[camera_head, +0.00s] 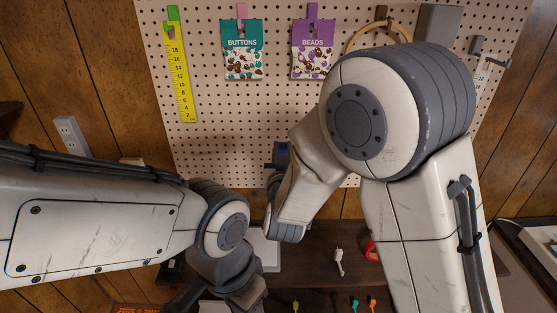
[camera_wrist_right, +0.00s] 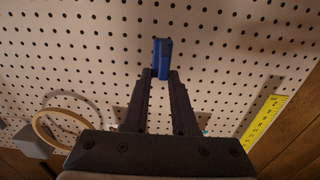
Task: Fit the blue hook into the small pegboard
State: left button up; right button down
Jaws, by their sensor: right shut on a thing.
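The blue hook (camera_wrist_right: 162,58) is a small block-like piece at the tips of my right gripper (camera_wrist_right: 161,76), whose fingers are shut on it. In the wrist view it stands out in front of the perforated pegboard (camera_wrist_right: 95,50); I cannot tell whether it touches the board.
A yellow ruler (camera_head: 179,75), a buttons packet (camera_head: 242,52), a beads packet (camera_head: 312,52) and a wooden hoop (camera_head: 360,32) hang on the board. A dark shelf (camera_head: 315,275) below carries small coloured pieces and a white item (camera_head: 338,260). A wall outlet (camera_head: 70,130) is at left.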

aim_at(278, 127)
jog(key=shift+s+a+r, duration=0.25)
jog(key=shift+a, duration=0.35)
jog(key=shift+w+b, duration=0.35)
jog(key=shift+w, duration=2.45)
jog(key=shift+b, duration=0.6)
jog(key=shift+w, duration=1.2)
